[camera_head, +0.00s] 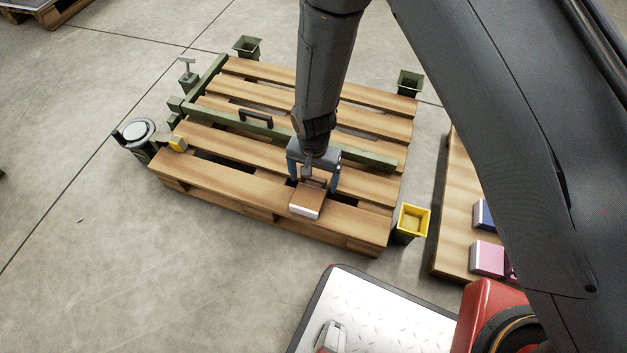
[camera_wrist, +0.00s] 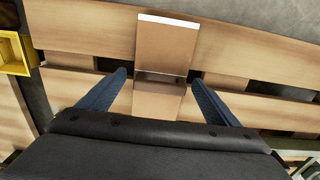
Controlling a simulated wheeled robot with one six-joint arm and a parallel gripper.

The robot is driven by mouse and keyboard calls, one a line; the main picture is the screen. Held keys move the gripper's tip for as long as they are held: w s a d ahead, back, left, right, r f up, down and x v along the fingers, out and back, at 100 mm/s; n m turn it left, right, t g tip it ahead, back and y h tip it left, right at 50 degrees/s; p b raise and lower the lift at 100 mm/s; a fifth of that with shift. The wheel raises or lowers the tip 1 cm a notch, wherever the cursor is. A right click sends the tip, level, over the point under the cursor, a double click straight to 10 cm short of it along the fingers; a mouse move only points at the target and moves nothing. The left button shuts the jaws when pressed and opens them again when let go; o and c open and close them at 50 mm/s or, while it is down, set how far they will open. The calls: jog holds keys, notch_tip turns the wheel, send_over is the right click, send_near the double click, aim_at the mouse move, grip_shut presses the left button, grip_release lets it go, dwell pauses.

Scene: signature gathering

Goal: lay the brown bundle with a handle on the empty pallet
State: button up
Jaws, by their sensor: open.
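The brown bundle (camera_head: 308,198), a flat block with a pale front edge, lies on the near slats of the wooden pallet (camera_head: 212,172). My gripper (camera_head: 313,184) is above its far part. In the wrist view the bundle (camera_wrist: 167,48) runs between the two blue fingers of my gripper (camera_wrist: 160,77), with a visible gap on each side. The fingers are open and hold nothing. A raised strip across the bundle, seemingly its handle (camera_wrist: 160,77), lies between the fingertips. Apart from the bundle, the pallet bears a green bar assembly.
The green bar (camera_head: 362,155) and its black handle (camera_head: 256,117) cross the pallet beyond my gripper. A yellow bin (camera_head: 412,220) stands at the near right corner. Another pallet (camera_head: 455,205) at right bears pink (camera_head: 487,259) and blue blocks. Floor at left is mostly clear.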

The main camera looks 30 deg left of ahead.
notch_tip(320, 180, up, 9)
jog(key=p, duration=0.3)
jog(key=shift+r, duration=0.9)
notch_tip(320, 180, up, 18)
jog(key=n, duration=0.2)
send_over(314, 177)
jog(key=s+d, duration=0.2)
jog(key=d, duration=0.5)
jog(key=s+d+r+n+y, duration=0.1)
jog(key=s+d+r+n, duration=0.2)
jog(key=s+d+r, duration=0.5)
jog(key=d+r, duration=0.3)
jog(key=d, duration=0.1)
jog(key=shift+s+r, duration=0.2)
jog(key=shift+r, duration=0.15)
jog(key=shift+a, duration=0.1)
